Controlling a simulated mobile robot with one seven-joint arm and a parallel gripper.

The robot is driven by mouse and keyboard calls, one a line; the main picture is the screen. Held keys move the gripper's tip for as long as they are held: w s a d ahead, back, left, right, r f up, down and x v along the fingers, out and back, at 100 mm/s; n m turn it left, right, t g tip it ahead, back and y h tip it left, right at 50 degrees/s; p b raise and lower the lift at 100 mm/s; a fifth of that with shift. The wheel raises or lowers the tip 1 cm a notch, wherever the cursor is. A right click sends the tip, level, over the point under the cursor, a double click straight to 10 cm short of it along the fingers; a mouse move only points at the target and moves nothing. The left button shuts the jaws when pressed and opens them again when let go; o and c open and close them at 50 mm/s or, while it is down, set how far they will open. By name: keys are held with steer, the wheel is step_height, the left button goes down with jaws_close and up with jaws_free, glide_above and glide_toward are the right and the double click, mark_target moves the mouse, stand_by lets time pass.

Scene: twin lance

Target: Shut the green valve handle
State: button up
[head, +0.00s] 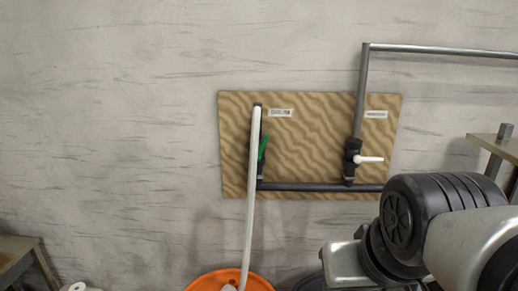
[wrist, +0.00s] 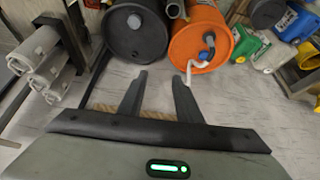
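The green valve handle (head: 263,147) is in the head view, on the left part of a wavy wood-grain panel (head: 310,140) on the wall. It is narrow, tilted slightly from vertical, and partly hidden behind a white pipe (head: 252,170). A second valve with a white handle (head: 368,159) pointing right sits on the panel's right part. My gripper (wrist: 160,75) shows in the wrist view, its two dark fingers apart with nothing between them. It is outside the head view, where only my arm shows at lower right. I cannot make out the green handle in the wrist view.
A dark horizontal pipe (head: 320,187) runs along the panel's bottom. A grey pipe (head: 440,50) runs above, to the right. An orange drum (wrist: 196,42) and a black drum (wrist: 135,35) show in the wrist view. A shelf (head: 495,147) stands at the right.

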steer(key=w+d+r+m+t+h+b, duration=0.1)
steer(key=w+d+t+b, duration=0.15)
steer(key=w, duration=0.65)
steer(key=w+d+r+m+t+b, duration=0.15)
steer(key=w+d, duration=0.25)
steer(key=w, duration=0.6)
steer(key=w+d+r+t+h+b, duration=0.1)
steer(key=w+d+r+t, duration=0.15)
steer(key=w, duration=0.65)
steer(key=n+t+y+b, duration=0.3)
steer(key=n+y, duration=0.2)
steer(key=y, duration=0.7)
glide_toward(267, 139)
steer(key=x, duration=1)
steer(key=shift+w+a, duration=0.15)
steer(key=shift+w, duration=0.25)
jaws_close()
